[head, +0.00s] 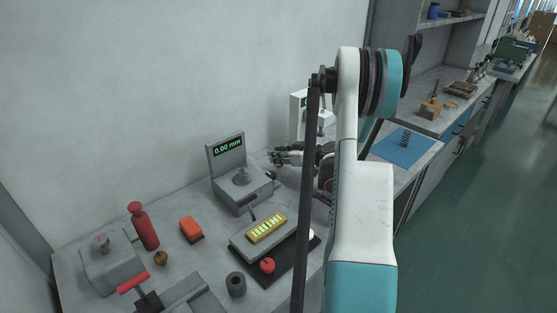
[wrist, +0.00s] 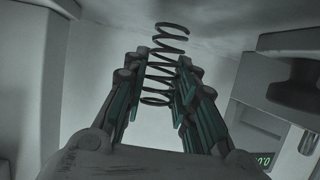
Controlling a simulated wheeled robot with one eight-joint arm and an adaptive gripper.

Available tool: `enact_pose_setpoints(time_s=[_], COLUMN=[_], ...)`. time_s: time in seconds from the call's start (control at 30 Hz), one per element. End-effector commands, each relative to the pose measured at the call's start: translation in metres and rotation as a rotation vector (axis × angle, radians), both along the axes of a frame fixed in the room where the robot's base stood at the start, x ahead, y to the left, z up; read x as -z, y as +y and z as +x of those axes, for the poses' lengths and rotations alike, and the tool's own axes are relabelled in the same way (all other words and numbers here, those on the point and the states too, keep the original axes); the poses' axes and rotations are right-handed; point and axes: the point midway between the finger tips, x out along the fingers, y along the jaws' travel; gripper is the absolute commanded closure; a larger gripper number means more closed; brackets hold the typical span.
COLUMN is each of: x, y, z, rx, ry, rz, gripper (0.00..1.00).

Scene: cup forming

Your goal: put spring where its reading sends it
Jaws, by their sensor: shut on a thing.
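My gripper (head: 279,158) is above the bench, right of and behind the grey gauge (head: 240,182), whose green display reads 0.00 mm. In the wrist view my gripper (wrist: 161,82) is shut on a dark coil spring (wrist: 170,45), which stands lengthwise between the fingers and sticks out past the tips. In the head view I cannot make out the held spring clearly. Part of a green display (wrist: 262,160) shows at the lower right of the wrist view. A white framed device (head: 298,112) stands behind my gripper, partly hidden by my arm.
A blue mat (head: 392,152) with a dark coiled piece (head: 405,139) lies at right. Left of my gripper are a red bottle (head: 143,227), an orange block (head: 191,229), a tray with yellow pieces (head: 267,228), a red knob (head: 267,265) and a dark cylinder (head: 236,284).

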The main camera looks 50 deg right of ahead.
Motion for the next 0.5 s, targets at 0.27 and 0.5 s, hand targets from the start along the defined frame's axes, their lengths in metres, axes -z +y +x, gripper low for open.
enact_pose_setpoints(time_s=[0.27,0.5], x=[0.0070,0.0095], y=[0.0001,0.0002], z=[-0.0001,-0.0001], rx=[0.000,0.000], ry=[0.000,0.000], rz=[0.000,0.000], gripper=[0.93,0.56])
